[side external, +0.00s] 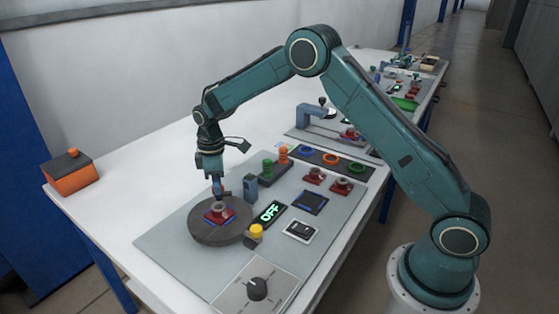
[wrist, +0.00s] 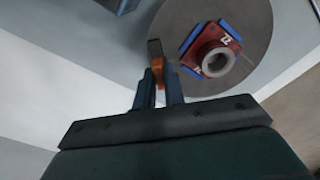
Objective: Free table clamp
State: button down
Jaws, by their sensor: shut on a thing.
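A round dark grey table (side external: 205,236) stands on the left part of the grey plate, and it also shows in the wrist view (wrist: 265,60). On it sits a red block with a pale ring on top (side external: 219,210), seen with blue edge pieces in the wrist view (wrist: 213,50). My gripper (side external: 220,192) is at the table's edge beside the block. In the wrist view its fingers (wrist: 160,80) are shut on a small orange piece with a dark top (wrist: 159,66), apparently the table clamp's lever. Its lower part is hidden.
A blue-grey post (side external: 251,188) stands close right of my gripper. Behind are green and orange pegs (side external: 275,163), and two red parts (side external: 328,180). In front are an OFF display (side external: 269,212), a yellow button (side external: 256,231) and a knob (side external: 257,289).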

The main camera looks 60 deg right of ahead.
jog(key=shift+r, duration=0.1)
jog(key=c, duration=1.5)
grip_release()
notch_tip(320, 180, up, 14)
jog(key=shift+f, duration=0.1)
